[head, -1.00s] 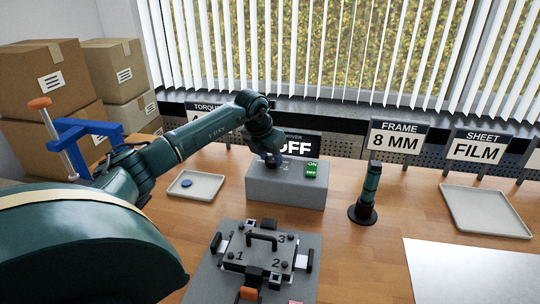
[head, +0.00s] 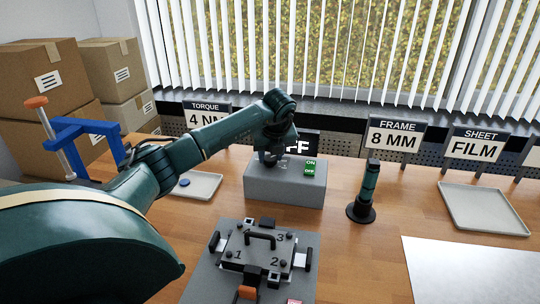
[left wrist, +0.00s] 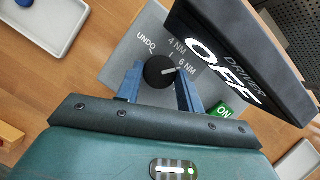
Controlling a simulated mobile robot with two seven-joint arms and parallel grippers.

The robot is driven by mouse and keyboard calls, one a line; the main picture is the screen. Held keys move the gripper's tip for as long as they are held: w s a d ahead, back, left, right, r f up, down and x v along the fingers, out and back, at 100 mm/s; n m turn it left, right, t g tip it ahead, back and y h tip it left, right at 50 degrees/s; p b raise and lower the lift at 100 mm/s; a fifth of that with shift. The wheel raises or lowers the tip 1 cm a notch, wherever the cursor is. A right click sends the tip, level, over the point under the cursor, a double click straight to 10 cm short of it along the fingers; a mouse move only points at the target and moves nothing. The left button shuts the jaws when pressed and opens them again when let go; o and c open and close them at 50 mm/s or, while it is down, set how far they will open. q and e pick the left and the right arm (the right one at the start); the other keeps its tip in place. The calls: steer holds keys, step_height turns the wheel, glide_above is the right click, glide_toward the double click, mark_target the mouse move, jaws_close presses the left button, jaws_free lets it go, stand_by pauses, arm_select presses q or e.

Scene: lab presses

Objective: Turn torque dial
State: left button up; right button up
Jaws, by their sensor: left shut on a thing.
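The torque dial is a round black knob (left wrist: 157,72) with a white mark, on top of the grey driver box (head: 285,187). In the left wrist view the labels UNDO, 4 NM and 6 NM stand around it, and the white mark points roughly towards 6 NM. My left gripper (head: 267,160) is over the box's left part. In the left wrist view its two blue fingers (left wrist: 160,86) are shut on the dial, one on each side. My right gripper is out of view.
A sign (head: 205,114) reads TORQUE 4 NM. A press plate (head: 258,250) lies in front, a dark driver (head: 367,190) stands right, and a tray (head: 200,190) lies left.

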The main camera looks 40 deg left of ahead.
arm_select(q)
steer(key=n, duration=0.1)
steer(key=n+g, duration=0.1)
steer(key=n, duration=0.1)
steer(key=shift+w+r+n+y, duration=0.1)
steer(key=shift+w+n+y, duration=0.1)
steer(key=shift+n+y, duration=0.1)
steer(key=shift+w+n+g, duration=0.1)
steer(key=shift+n+g, duration=0.7)
steer(key=shift+n, duration=1.1)
steer(key=o, duration=1)
steer(key=shift+d, duration=0.1)
steer(key=v, duration=1.3)
